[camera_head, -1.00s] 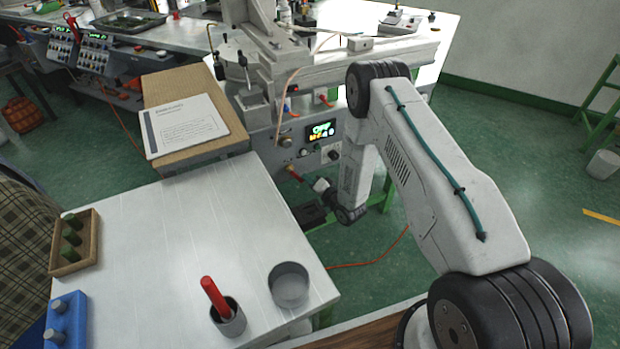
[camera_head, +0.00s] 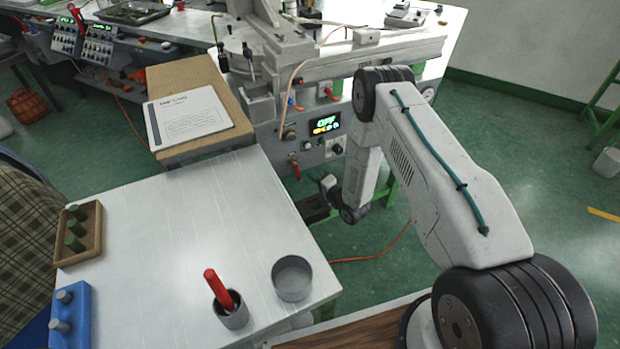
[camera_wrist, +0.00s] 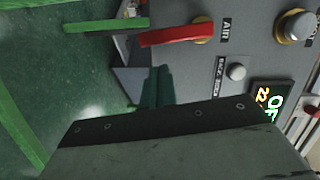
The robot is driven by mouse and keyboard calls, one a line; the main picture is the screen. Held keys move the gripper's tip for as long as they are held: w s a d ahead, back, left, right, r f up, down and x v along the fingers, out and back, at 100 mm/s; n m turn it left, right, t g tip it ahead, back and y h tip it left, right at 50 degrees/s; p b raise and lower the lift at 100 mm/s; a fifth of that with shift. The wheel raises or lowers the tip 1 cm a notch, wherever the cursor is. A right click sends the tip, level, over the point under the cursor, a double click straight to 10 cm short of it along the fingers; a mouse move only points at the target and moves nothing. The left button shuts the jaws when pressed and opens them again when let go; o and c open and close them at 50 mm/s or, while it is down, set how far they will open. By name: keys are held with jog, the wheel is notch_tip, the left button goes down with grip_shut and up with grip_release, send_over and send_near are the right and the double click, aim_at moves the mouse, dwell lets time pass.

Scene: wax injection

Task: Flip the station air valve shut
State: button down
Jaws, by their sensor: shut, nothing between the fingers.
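The station air valve is a red lever (camera_wrist: 177,35) beside an "AIR" label on the grey panel in the wrist view. That view is turned sideways: the floor is at its left, and the lever points that way from its pivot. In the head view the lever (camera_head: 296,171) hangs down, slightly slanted, on the station front. My gripper (camera_wrist: 156,80) is shut and empty, with its dark teal fingers beside the lever and a visible gap between them. In the head view my gripper is small, just right of the lever, and its fingertips are hard to make out.
A lit display (camera_head: 325,124) reading "OFF" and several knobs sit on the same panel. The white table (camera_head: 170,230) is to the left, with a grey cup (camera_head: 292,279) near its front corner. An orange cable (camera_head: 375,255) runs over the floor.

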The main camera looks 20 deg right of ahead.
jog(key=shift+w+d+r, duration=0.1)
jog(key=shift+w+d, duration=0.05)
jog(key=shift+d, duration=0.45)
jog(key=shift+w+d+r, duration=0.1)
jog(key=shift+d, duration=0.45)
jog(key=v, duration=1)
jog(key=shift+a+f, duration=0.15)
jog(key=shift+f, duration=0.1)
